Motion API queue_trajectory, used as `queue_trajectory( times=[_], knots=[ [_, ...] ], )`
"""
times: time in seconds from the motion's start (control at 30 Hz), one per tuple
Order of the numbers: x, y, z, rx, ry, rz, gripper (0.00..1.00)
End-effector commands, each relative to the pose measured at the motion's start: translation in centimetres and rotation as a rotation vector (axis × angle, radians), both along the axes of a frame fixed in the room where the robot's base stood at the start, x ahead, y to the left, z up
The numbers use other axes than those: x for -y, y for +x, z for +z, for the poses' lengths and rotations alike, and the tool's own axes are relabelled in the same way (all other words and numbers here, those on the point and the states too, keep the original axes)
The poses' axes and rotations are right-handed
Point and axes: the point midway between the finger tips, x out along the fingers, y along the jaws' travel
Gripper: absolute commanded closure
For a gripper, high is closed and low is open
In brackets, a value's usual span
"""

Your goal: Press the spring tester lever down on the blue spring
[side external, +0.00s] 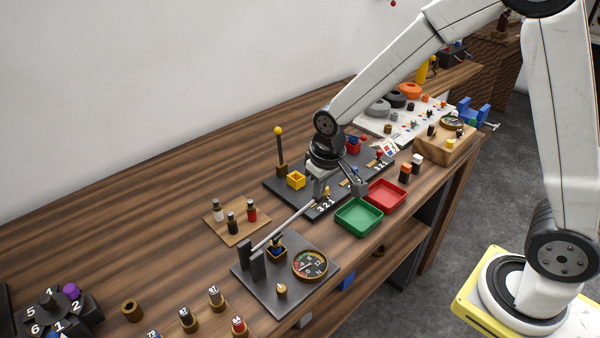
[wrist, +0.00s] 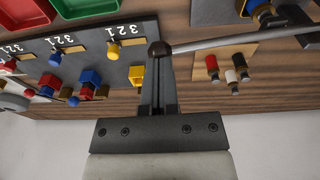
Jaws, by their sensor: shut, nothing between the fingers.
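The spring tester has a dark base plate (side external: 262,285) and a grey lever (side external: 285,228) that slopes up to the right from a dark post (side external: 257,264). In the wrist view the lever (wrist: 225,42) ends in a dark round knob (wrist: 159,48). The blue spring (side external: 277,241) sits in a small holder under the lever, partly hidden by it; blue also shows in the wrist view (wrist: 262,10). My gripper (side external: 323,194) is shut and empty at the lever's free end. In the wrist view its fingertips (wrist: 158,62) overlap the knob; I cannot tell whether they touch.
A round gauge (side external: 309,264) sits on the tester plate. Green (side external: 358,216) and red (side external: 386,195) trays lie to the right. A small board (side external: 237,222) with several coloured pegs lies behind the lever. A black board (side external: 275,184) with coloured blocks lies under my arm.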

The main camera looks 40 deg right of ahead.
Motion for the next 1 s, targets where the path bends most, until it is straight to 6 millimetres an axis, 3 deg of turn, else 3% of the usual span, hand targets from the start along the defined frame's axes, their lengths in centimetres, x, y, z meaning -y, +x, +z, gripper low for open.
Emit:
queue_trajectory(
  times=[0.43,1.0],
  knots=[
    [0.9,-0.1,-3.3,-0.003,-0.001,-0.001,1.00],
    [1.0,-0.2,-3.2,-0.005,-0.001,-0.001,1.00]
  ],
)
